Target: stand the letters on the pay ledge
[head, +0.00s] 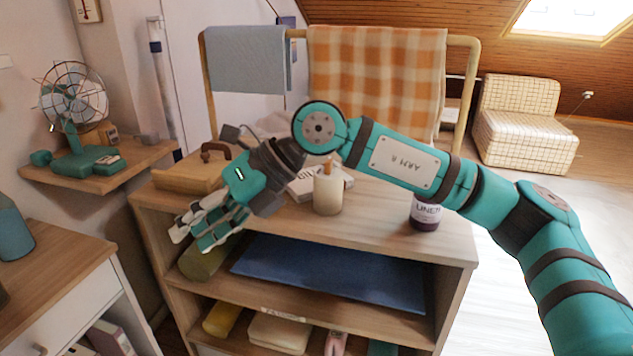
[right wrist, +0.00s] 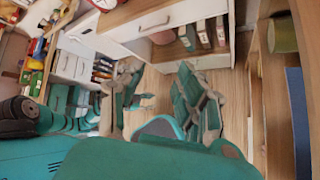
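My right gripper (head: 208,225) hangs in front of the left end of a wooden shelf unit, pointing down and left. It is open and empty; its two fingers stand apart in the right wrist view (right wrist: 157,102). A white printed item (head: 302,190) lies on the unit's top (head: 375,215), partly hidden by my right arm and a candle; I cannot tell whether it is the letters. No letters can be made out for sure elsewhere. I cannot identify the pay ledge. A small label (head: 283,312) on the lower shelf edge is unreadable. My left gripper is not seen.
A cream candle (head: 328,194) and a dark labelled jar (head: 426,212) stand on the unit's top, near my right arm. A wooden box (head: 185,179) sits at its left. A blue flat item (head: 330,275) fills the upper shelf. A fan (head: 75,105) stands on a wall shelf.

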